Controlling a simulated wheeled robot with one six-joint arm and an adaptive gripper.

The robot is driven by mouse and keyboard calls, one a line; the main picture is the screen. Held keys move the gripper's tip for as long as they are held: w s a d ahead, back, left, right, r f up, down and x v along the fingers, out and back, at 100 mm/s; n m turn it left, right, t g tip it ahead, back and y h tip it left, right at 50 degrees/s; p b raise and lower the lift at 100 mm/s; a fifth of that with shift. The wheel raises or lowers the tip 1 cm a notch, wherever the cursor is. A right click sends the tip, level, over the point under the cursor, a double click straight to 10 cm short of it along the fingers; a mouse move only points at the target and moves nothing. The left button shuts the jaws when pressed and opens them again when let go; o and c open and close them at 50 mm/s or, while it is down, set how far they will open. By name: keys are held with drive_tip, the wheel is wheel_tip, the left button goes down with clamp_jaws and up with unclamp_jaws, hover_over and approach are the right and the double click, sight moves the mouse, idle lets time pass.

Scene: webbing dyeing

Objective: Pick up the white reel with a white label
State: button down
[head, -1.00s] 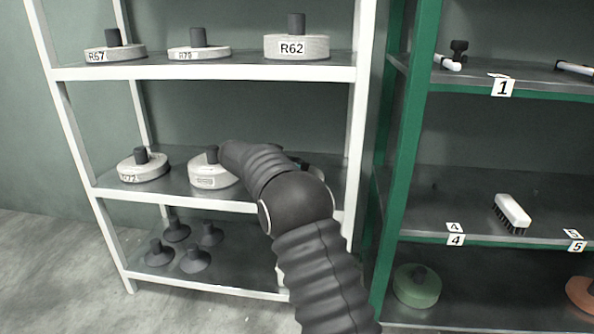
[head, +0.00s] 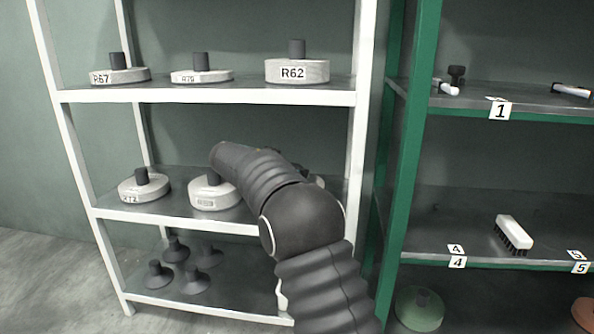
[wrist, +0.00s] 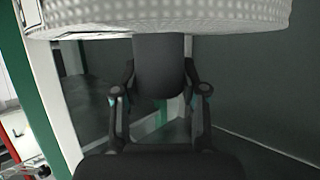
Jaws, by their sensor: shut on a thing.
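In the wrist view a white reel (wrist: 160,17) with a dimpled rim fills the top edge. Its dark knob (wrist: 158,52) stands between the fingers of my gripper (wrist: 158,80), which is shut on it. In the head view my gripper is hidden behind my arm. A small pale patch (head: 316,181) shows just right of my arm; I cannot tell if it is the held reel. Another white reel with a small pale label (head: 213,193) sits on the middle shelf, left of my arm.
Reel R72 (head: 144,186) is on the same white rack (head: 200,97). Reels R67 (head: 120,76), R79 (head: 202,76) and R62 (head: 297,71) stand on its upper shelf. Several dark cones (head: 175,248) are below. A green rack (head: 408,190) with a brush (head: 514,233) stands right.

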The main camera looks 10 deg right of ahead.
drive_tip(key=s+a, duration=0.2)
drive_tip(key=s, duration=0.5)
drive_tip(key=s+a+b, duration=0.1)
drive_tip(key=s+a, duration=0.2)
drive_tip(key=s, duration=0.5)
drive_tip(key=shift+s, duration=0.25)
